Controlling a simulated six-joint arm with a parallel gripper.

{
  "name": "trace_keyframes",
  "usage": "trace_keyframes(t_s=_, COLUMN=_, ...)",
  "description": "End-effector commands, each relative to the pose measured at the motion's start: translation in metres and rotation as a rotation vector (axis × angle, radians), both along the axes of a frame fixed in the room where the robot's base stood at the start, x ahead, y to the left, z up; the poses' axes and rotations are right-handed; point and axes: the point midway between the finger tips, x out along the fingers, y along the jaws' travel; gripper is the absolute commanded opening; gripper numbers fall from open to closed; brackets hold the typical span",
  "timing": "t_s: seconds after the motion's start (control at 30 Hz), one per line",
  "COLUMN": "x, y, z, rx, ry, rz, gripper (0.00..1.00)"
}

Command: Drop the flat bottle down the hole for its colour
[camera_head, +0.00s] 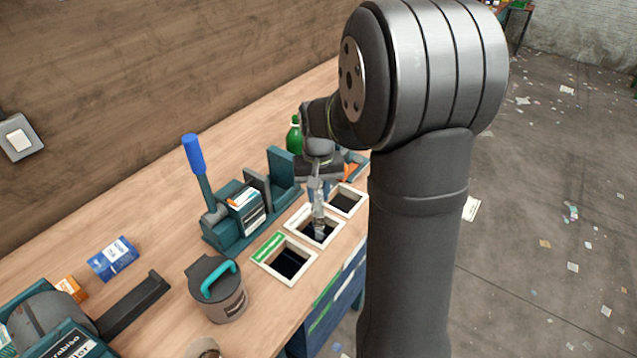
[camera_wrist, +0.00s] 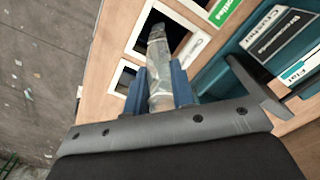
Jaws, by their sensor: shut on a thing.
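My gripper (camera_head: 318,180) is shut on a clear, colourless flat bottle (camera_head: 318,210). The bottle hangs down from the jaws, and its lower end is over the middle white-framed hole (camera_head: 298,236). In the wrist view the bottle (camera_wrist: 158,62) sits between the two blue fingers of my gripper (camera_wrist: 160,88), pointing at a hole with a white label (camera_wrist: 198,48). I cannot tell whether its tip is below the rim. The near hole (camera_head: 303,271) has a green label (camera_head: 267,246). The far hole (camera_head: 357,207) is partly behind my arm.
A teal press-like device (camera_head: 230,235) with a blue-handled lever (camera_head: 193,154) stands left of the holes. A green bottle (camera_head: 294,138) stands behind. A lidded pot (camera_head: 217,292) is near the front, with a blue box (camera_head: 113,259) farther left. Bench between is clear.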

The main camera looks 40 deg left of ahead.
Motion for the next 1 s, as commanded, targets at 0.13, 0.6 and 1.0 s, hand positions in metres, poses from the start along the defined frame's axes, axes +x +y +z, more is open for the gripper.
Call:
trace_keyframes(t_s=0.13, x=0.0, y=0.0, z=-0.006, rx=-0.001, ry=0.001, rz=0.0, gripper=0.0)
trace_keyframes(t_s=0.6, x=0.0, y=0.0, z=-0.007, rx=0.0, ry=0.0, rz=0.0, gripper=0.48)
trace_keyframes(t_s=1.0, x=0.0, y=0.0, z=0.003, rx=0.001, ry=-0.001, rz=0.0, gripper=0.48)
